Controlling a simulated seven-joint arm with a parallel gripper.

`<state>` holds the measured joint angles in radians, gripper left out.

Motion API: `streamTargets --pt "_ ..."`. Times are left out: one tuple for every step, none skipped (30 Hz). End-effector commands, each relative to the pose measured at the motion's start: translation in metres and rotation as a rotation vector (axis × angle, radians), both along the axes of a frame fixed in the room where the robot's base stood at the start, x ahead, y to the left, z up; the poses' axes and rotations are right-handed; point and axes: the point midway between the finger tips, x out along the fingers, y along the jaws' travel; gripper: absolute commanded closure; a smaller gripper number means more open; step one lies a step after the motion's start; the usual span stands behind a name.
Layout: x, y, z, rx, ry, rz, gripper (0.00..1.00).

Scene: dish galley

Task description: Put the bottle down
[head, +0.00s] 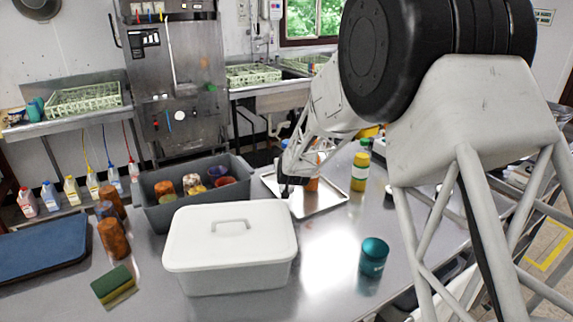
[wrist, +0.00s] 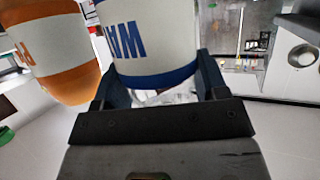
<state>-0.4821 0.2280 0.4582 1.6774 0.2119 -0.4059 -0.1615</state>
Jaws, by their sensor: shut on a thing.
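My gripper (wrist: 155,82) is shut on a white bottle (wrist: 148,40) with blue lettering and a blue band, in the wrist view. The fingers lie on either side of it; its far end is cut off by the frame. In the head view my gripper (head: 290,176) is over the left side of a metal tray (head: 322,206), and the bottle is not clearly visible there. An orange bottle (head: 313,183) stands just right of the gripper; an orange-and-white bottle (wrist: 55,50) is close beside the held one in the wrist view. I cannot tell whether the held bottle touches the tray.
A yellow bottle with a green cap (head: 359,172) stands at the tray's right. A white lidded box (head: 230,255) and a grey bin (head: 160,215) of cups lie left. A teal cup (head: 373,257) stands in front. Bare counter (head: 325,265) lies between box and cup.

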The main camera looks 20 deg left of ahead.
Motion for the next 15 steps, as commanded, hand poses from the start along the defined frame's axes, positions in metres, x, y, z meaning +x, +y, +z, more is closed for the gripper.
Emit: streamTargets --pt "0.0004 0.0002 0.0001 0.001 -0.003 0.0 0.76" --pt "0.0004 0.0002 -0.0003 0.002 -0.002 0.0 0.76" --pt "0.0004 0.0002 -0.0002 0.002 -0.002 0.0 0.76" --pt "0.0004 0.0002 -0.0002 0.002 -0.002 0.0 0.76" --pt "0.0005 0.0002 -0.0001 0.002 -0.002 0.0 0.76" --pt "0.0005 0.0002 -0.0001 0.002 -0.002 0.0 0.76" --pt "0.0005 0.0002 -0.0001 0.002 -0.002 0.0 0.76" --pt "0.0005 0.0002 -0.0001 0.002 -0.002 0.0 0.76" --pt "0.0004 0.0002 -0.0002 0.002 -0.002 0.0 0.76" --pt "0.0004 0.0002 -0.0004 0.001 -0.003 0.0 0.76" --pt "0.0005 0.0002 -0.0008 0.001 -0.003 0.0 0.76" --pt "0.0005 0.0002 -0.0016 0.001 -0.003 0.0 0.76" --pt "0.0004 0.0002 -0.0023 0.002 -0.002 0.0 0.76" --pt "0.0005 0.0002 -0.0029 0.002 -0.001 0.0 0.76" --pt "0.0002 0.0001 -0.0044 0.001 -0.001 0.0 0.32"
